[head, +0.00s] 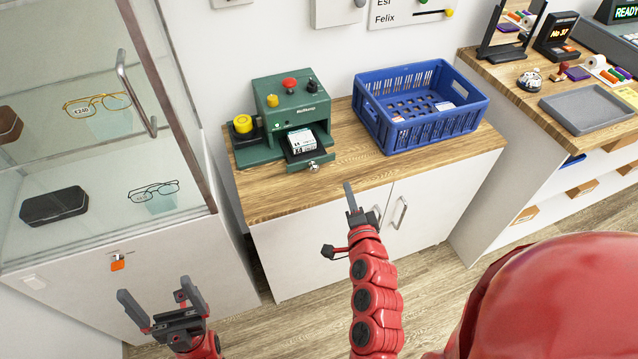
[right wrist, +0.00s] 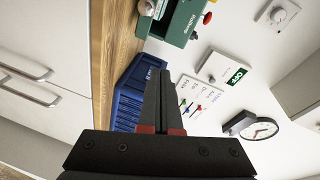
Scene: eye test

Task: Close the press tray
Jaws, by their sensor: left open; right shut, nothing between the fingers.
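The green press (head: 268,97) stands on the wooden cabinet top in the head view. Its dark tray (head: 322,152) sticks out at the front, with a silver knob (head: 313,167) and a white labelled box (head: 301,139) on it. My right gripper (head: 348,189) is shut and empty, in front of the cabinet edge, to the right of the knob and apart from it. In the right wrist view its fingers (right wrist: 163,95) are together, and part of the press (right wrist: 182,20) shows at the top. My left gripper (head: 152,302) is open and empty, low at the left near the glass case.
A blue crate (head: 430,125) stands right of the press. The wooden top (head: 262,202) is clear in front of both. A glass case with spectacles (head: 97,103) is at the left. A counter with a grey tray (head: 572,117) is at the right.

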